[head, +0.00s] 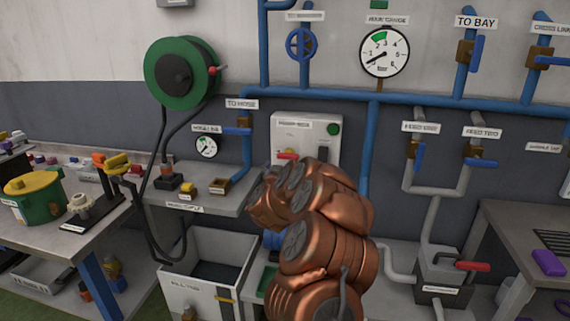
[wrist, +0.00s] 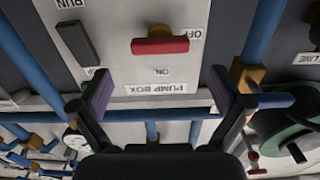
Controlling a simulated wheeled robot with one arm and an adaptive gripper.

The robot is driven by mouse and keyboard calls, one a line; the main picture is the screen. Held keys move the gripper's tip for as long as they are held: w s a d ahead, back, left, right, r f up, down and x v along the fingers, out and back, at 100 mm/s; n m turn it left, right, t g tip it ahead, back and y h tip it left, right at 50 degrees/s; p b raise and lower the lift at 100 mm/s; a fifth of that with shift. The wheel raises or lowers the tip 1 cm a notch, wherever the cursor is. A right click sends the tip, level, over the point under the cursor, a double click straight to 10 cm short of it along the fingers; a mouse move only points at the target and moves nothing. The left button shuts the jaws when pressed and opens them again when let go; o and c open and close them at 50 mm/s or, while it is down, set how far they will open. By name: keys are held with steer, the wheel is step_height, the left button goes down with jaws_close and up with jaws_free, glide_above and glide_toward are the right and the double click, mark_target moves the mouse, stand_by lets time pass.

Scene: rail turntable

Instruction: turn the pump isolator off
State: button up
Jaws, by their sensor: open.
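The pump box (head: 305,132) is a pale box on the wall in the head view, partly hidden by my arm. Its isolator handle, a red bar (wrist: 160,46), is in the upper middle of the wrist view. The bar lies level, its right end beside the OFF label (wrist: 180,34); the ON label (wrist: 162,71) is below its middle. The handle's red part (head: 287,156) shows just above my arm in the head view. My gripper (wrist: 158,95) is open and empty, its fingers apart on either side, below the handle in the wrist view and not touching it. My arm hides the gripper in the head view.
A black switch (wrist: 77,43) by a RUN label is left of the handle in the wrist view. Blue pipes (head: 367,150) run beside the box. A green hose reel (head: 181,100) and a bench (head: 215,205) are to the left; grey feed pipes (head: 428,195) are to the right.

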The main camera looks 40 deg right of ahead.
steer(key=shift+v, duration=1.95)
